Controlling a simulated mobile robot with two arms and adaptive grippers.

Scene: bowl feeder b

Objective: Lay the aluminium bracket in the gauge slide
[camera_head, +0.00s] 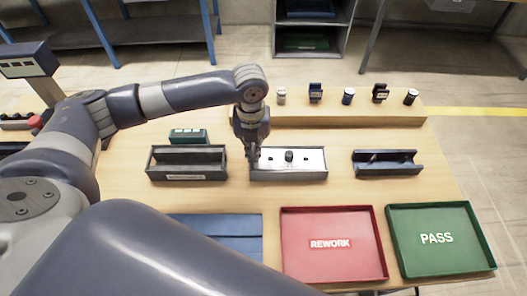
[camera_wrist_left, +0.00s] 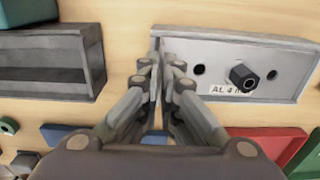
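A silver plate (camera_head: 305,158) with dark holes and a black knob lies in a dark-walled holder (camera_head: 288,177) mid-table. In the left wrist view the plate (camera_wrist_left: 215,62) has a label starting "AL 4". It looks like the aluminium bracket. My left gripper (camera_head: 252,155) points down at the plate's left end; in the wrist view its narrow fingers (camera_wrist_left: 158,72) sit close together there. I cannot tell whether they grip the edge. A dark labelled trough (camera_head: 187,177) stands to the left and a black channel (camera_head: 388,170) to the right; I cannot tell which is the gauge slide.
A red REWORK tray (camera_head: 335,265) and a green PASS tray (camera_head: 440,262) lie at the front, beside a blue mat (camera_head: 225,228). Several small parts stand on a wooden ledge (camera_head: 340,118) behind. A green box (camera_head: 188,136) is behind the left trough.

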